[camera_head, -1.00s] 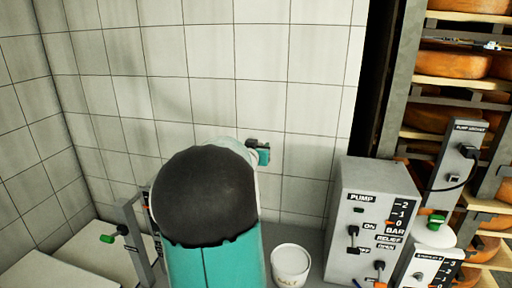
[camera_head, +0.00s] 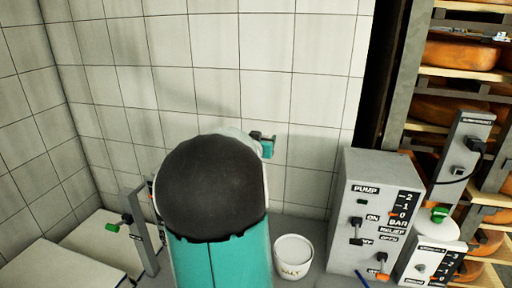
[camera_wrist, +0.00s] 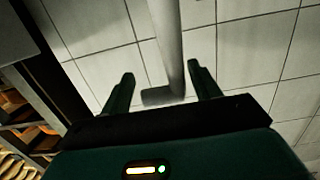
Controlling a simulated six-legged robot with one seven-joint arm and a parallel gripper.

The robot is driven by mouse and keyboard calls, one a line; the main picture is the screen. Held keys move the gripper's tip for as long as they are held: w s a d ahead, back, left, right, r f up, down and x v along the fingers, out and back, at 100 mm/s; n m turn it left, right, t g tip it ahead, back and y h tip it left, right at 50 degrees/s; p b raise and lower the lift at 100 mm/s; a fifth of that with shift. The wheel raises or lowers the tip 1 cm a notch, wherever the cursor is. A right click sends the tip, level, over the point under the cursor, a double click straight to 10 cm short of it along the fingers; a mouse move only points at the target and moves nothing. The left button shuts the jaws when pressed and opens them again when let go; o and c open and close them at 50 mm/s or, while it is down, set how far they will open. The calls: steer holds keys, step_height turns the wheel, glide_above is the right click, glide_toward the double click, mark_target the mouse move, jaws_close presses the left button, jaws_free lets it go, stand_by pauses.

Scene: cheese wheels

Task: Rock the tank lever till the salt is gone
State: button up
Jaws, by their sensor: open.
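A lever with a green grip (camera_head: 112,227) stands out from a grey upright post (camera_head: 137,225) at the left, beside a pale, flat-topped block. A white bucket marked SALT (camera_head: 292,262) stands at the bottom middle; I cannot see clearly what is in it. My gripper (camera_wrist: 162,82) is open in the wrist view, its two dark fingers apart. A grey bar (camera_wrist: 166,40) with a short crosspiece at its end shows between them; I cannot tell whether it is the lever or how near it is. In the head view my own arm hides most of the gripper area.
A grey pump box (camera_head: 372,215) with small levers and a BAR scale stands right of the bucket. A smaller labelled box (camera_head: 430,262) and a tall grey post (camera_head: 462,155) are beside it. Cheese shelves (camera_head: 470,75) fill the right. A tiled wall (camera_head: 215,75) closes the back.

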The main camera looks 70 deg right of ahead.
steer(key=s+a+r, duration=0.1)
steer(key=s+a, duration=0.1)
steer(key=a, duration=1)
steer(key=shift+a+r, duration=0.15)
steer(key=shift+r, duration=0.05)
